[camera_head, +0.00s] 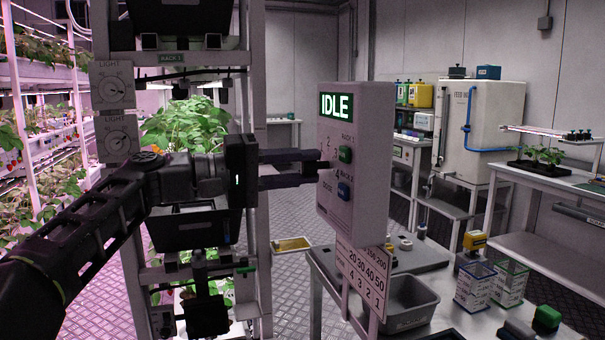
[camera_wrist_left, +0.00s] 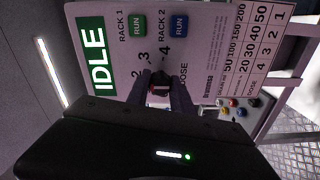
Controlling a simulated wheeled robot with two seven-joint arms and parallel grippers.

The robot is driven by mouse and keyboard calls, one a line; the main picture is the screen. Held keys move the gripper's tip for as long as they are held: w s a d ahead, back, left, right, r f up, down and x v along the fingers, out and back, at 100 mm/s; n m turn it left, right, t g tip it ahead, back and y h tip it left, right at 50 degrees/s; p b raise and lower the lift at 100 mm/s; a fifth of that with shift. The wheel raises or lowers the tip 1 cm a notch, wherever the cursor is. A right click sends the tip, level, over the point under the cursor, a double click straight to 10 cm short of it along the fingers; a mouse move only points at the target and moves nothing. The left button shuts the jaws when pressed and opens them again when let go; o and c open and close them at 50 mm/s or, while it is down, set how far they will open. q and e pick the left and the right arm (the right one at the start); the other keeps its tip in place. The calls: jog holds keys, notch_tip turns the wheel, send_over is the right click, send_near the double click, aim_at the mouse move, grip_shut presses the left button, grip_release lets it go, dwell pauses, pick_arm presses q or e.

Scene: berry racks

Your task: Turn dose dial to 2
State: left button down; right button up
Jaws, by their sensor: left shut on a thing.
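The dosing panel (camera_head: 358,190) is a grey box with a green IDLE screen (camera_head: 337,106), a green run button (camera_head: 345,154) for rack 1 and a blue run button (camera_head: 344,190) for rack 2. My left gripper (camera_head: 318,168) reaches in from the left to its front face. In the left wrist view the fingers are shut on the dark dose dial (camera_wrist_left: 160,84). The numbers 2, 3 and 4 show around the dial. Its pointer is hidden by the fingers, so I cannot tell its setting. My right gripper is not in view.
A dose chart (camera_head: 362,278) hangs below the panel. A bench (camera_head: 452,318) under it holds a grey bin (camera_head: 408,303) and clear containers (camera_head: 476,286). A rack with plants (camera_head: 187,125) and two light dials (camera_head: 112,90) stand at left. A white tank (camera_head: 490,130) stands behind.

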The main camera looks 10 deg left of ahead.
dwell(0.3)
pick_arm(q)
jog(key=c, duration=1.1)
grip_release()
jog(key=v, duration=0.7)
jog(key=shift+s+a, duration=0.25)
jog(key=shift+a, duration=0.1)
jog(key=shift+w, duration=0.1)
